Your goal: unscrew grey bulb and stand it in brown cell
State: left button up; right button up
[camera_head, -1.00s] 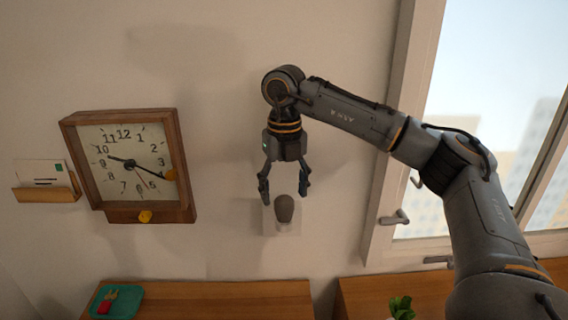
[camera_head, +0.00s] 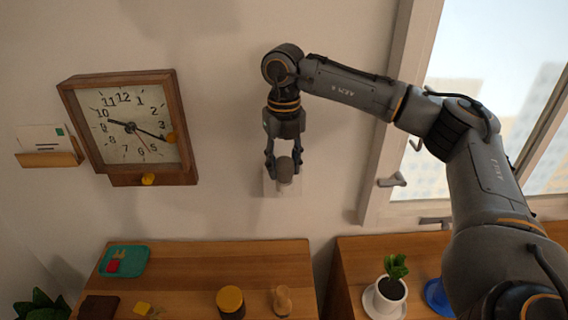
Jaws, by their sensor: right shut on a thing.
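The grey bulb (camera_head: 285,168) sits upright in a pale square socket (camera_head: 284,188) on the wall. My right gripper (camera_head: 284,172) comes down over it from above and is shut on it, one finger at each side. The fingers and palm hide part of the bulb. I cannot make out the brown cell for certain; a dark brown object (camera_head: 99,307) is cut off by the bottom edge at the lower left. My left gripper is not in view.
A wooden clock (camera_head: 130,128) and a card holder (camera_head: 48,159) hang at left. Below, a wooden top (camera_head: 195,262) carries a teal tray (camera_head: 124,262), a yellow-lidded jar (camera_head: 230,302) and a wooden figure (camera_head: 282,301). A potted plant (camera_head: 391,289) stands right, near the window.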

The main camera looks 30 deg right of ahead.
grip_shut()
jog(key=n, duration=0.7)
jog(key=shift+a, duration=0.1)
jog(key=shift+n, duration=1.2)
jog(key=n, duration=0.2)
jog(key=shift+s+n, duration=0.1)
jog(key=shift+n, duration=0.2)
jog(key=n, duration=0.5)
jog(key=shift+a, duration=0.1)
jog(key=shift+n, duration=0.7)
